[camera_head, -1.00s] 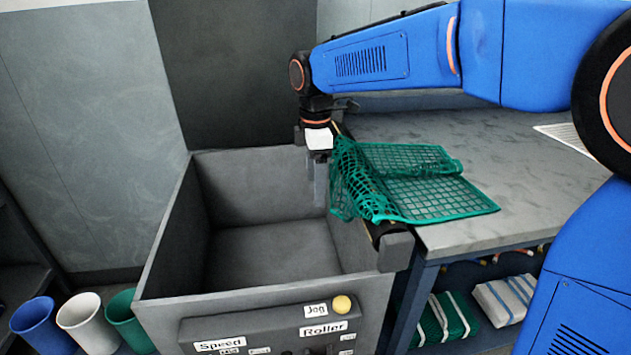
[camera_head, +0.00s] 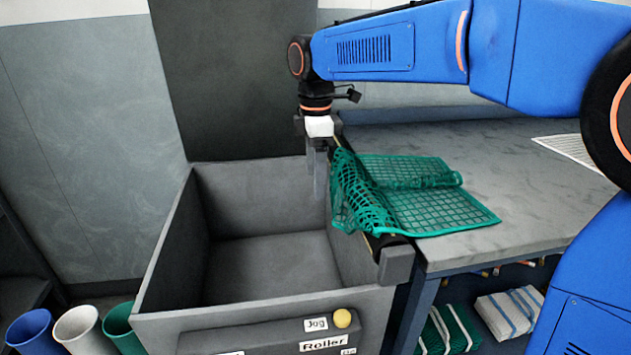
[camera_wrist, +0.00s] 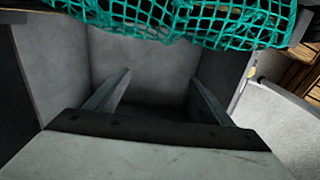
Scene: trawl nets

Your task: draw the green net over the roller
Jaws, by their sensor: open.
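The green net (camera_head: 436,210) lies partly flat on the grey table. Its near end is bunched over the dark roller (camera_head: 390,241) along the bin's right edge and hangs a little on the bin side. The net also shows across the top of the wrist view (camera_wrist: 200,22). My gripper (camera_head: 318,195) points down over the bin, just left of the net's hanging edge. In the wrist view its two fingers (camera_wrist: 157,95) are apart with nothing between them, and the net is beyond them, not held.
The open grey bin (camera_head: 160,250) is empty inside, with a control panel and yellow button (camera_head: 342,318) on its front. Blue, white and green cups (camera_head: 78,330) stand at left. Folded nets (camera_head: 450,328) lie under the table (camera_head: 500,170). A paper (camera_head: 570,152) lies at right.

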